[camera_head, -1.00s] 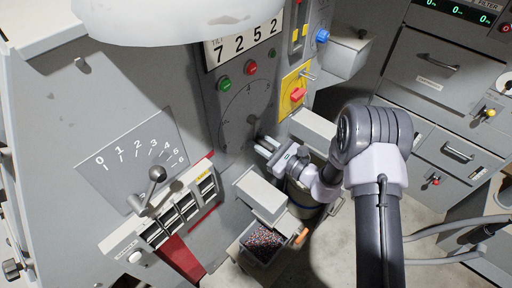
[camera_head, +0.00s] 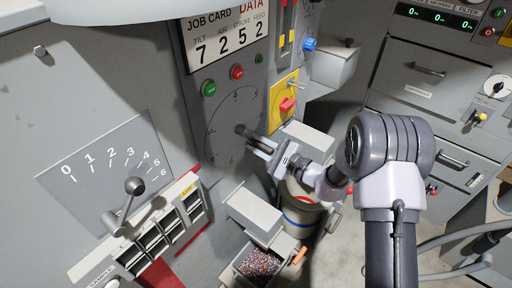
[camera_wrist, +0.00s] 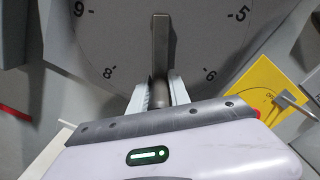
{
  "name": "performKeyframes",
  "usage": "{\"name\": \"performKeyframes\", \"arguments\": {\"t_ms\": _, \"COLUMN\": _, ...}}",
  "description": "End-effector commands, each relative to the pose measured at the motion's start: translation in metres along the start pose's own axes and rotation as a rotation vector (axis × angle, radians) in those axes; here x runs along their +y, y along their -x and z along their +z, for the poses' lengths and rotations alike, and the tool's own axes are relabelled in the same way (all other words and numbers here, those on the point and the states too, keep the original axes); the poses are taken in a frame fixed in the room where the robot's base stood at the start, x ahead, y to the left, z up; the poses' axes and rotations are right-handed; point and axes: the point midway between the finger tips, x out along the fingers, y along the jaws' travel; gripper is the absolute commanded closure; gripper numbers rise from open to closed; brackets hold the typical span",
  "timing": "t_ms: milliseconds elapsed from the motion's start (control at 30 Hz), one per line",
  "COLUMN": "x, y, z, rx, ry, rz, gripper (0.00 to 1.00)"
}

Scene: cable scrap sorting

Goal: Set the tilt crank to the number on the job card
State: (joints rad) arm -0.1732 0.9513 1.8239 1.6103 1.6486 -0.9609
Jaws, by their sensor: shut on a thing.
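The job card (camera_head: 230,42) in the head view reads TILT 7, AIR 2, STROKE 5, FEED 2. The tilt crank (camera_head: 241,130) sits on a round numbered dial (camera_head: 222,118) below it. My gripper (camera_head: 262,147) reaches in from the right and is shut on the crank's handle. In the wrist view the crank's flat arm (camera_wrist: 160,45) points straight down to the handle (camera_wrist: 160,90) between my fingers. It lies between the dial's 8 on the left and 6 on the right. The number there is hidden by crank and gripper.
Green (camera_head: 209,89) and red (camera_head: 237,72) buttons sit above the dial. A yellow plate with a red knob (camera_head: 287,105) is close on the right. A lever (camera_head: 131,190) with a 0-to-6 scale stands left. A bin of granules (camera_head: 260,262) is below.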

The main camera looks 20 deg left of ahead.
Motion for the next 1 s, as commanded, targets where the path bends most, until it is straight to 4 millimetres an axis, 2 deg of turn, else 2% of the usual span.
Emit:
{"name": "performKeyframes", "arguments": {"t_ms": 400, "x": 0.001, "y": 0.0, "z": 0.0, "rx": 0.0, "ry": 0.008, "rz": 0.003, "gripper": 1.0}}
{"name": "performKeyframes", "arguments": {"t_ms": 433, "x": 0.001, "y": 0.0, "z": 0.0, "rx": 0.0, "ry": 0.008, "rz": 0.003, "gripper": 0.75}}
{"name": "performKeyframes", "arguments": {"t_ms": 500, "x": 0.0, "y": 0.0, "z": 0.0, "rx": 0.0, "ry": 0.008, "rz": 0.003, "gripper": 0.61}}
{"name": "performKeyframes", "arguments": {"t_ms": 533, "x": 0.0, "y": 0.0, "z": 0.0, "rx": 0.0, "ry": 0.007, "rz": 0.002, "gripper": 0.59}}
{"name": "performKeyframes", "arguments": {"t_ms": 867, "x": -0.001, "y": 0.003, "z": 0.0, "rx": 0.001, "ry": 0.006, "rz": 0.001, "gripper": 0.59}}
{"name": "performKeyframes", "arguments": {"t_ms": 1000, "x": -0.002, "y": 0.026, "z": 0.0, "rx": 0.004, "ry": 0.005, "rz": -0.001, "gripper": 0.59}}
